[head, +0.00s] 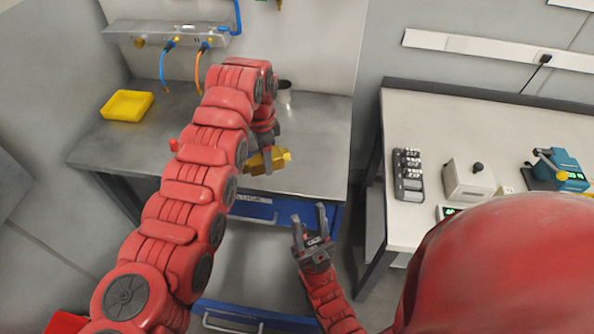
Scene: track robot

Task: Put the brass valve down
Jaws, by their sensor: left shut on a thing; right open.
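The brass valve (276,158) is a yellow-gold fitting near the front edge of the grey metal bench (318,140). My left gripper (266,160) comes down over it from above and is shut on it. I cannot tell whether the valve touches the bench top or hangs just over it. My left arm hides part of the bench. My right gripper (311,228) is open and empty, low in front of the bench, with its fingers pointing up.
A yellow tray (127,106) and a grey cup (284,92) stand on the bench. A wall manifold (170,33) carries blue and orange hoses. On the white table (430,120) at right are a black rack (408,175), a beige box (468,181) and a teal device (566,172).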

